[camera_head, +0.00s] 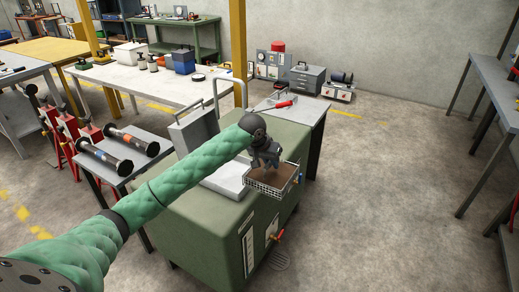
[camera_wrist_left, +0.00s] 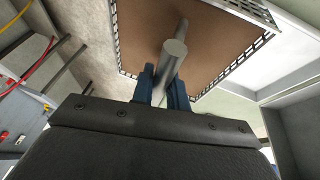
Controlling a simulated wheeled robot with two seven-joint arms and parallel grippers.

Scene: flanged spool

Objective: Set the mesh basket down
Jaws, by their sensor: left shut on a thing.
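The mesh basket (camera_head: 262,189) is a shallow wire-sided tray with a brown inside, at the right edge of the green cabinet's top in the head view. It also shows in the left wrist view (camera_wrist_left: 200,35), where a grey round bar (camera_wrist_left: 172,58) stands out from its brown floor. My left gripper (camera_head: 268,166) is over the basket, and its blue fingers (camera_wrist_left: 161,85) are shut on that bar. I cannot tell whether the basket's underside touches the cabinet. My right gripper is not in view.
The green cabinet (camera_head: 215,232) has a white-grey block (camera_head: 226,181) on top, left of the basket. A grey side table (camera_head: 303,111) with a red-handled tool stands behind. Black spools (camera_head: 104,157) lie on a table at left. Open floor (camera_head: 385,190) is at right.

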